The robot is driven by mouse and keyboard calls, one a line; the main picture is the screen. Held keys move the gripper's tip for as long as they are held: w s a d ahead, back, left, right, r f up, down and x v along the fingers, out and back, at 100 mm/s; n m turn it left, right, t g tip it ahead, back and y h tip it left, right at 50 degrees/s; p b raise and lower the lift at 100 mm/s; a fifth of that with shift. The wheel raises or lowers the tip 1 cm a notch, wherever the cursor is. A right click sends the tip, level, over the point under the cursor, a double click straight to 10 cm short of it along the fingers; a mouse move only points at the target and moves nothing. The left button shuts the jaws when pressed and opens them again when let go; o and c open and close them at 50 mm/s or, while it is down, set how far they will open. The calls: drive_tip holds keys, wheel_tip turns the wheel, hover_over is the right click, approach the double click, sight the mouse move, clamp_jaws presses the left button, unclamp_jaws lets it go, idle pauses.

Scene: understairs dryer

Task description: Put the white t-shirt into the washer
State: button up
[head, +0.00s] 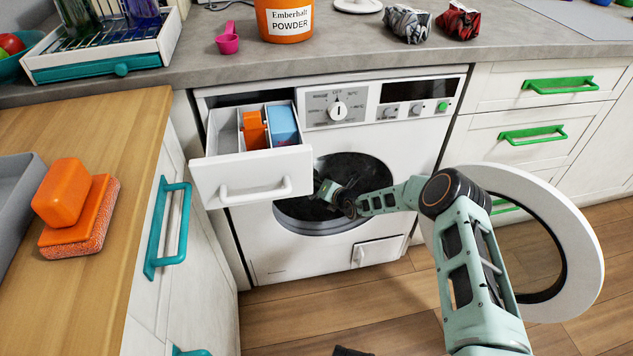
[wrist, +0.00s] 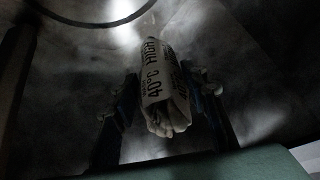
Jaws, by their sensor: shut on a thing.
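The washer (head: 292,245) stands under the counter with its round door (head: 590,240) swung wide open to the right. My arm reaches through the opening, and my gripper (head: 326,190) is inside the dark drum (head: 350,172). In the wrist view my gripper (wrist: 162,112) is shut on a pale rolled bundle, the white t-shirt (wrist: 158,85), between its two fingers. Dark print on it includes "40°C HIGH". The drum is dim, and I cannot tell whether the shirt touches its wall. In the head view the shirt is not clearly visible.
The detergent drawer (head: 250,180) is pulled out above the opening, with an orange and a blue piece inside. Grey (head: 407,24) and red (head: 458,20) bundles, a powder tub (head: 284,20) and a pink scoop (head: 228,40) are on the counter. An orange sponge (head: 80,215) lies left.

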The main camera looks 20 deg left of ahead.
drive_tip(key=shift+f, duration=0.75)
drive_tip(key=o, duration=1.3)
drive_tip(key=shift+s, duration=0.1)
drive_tip(key=v, duration=1.2)
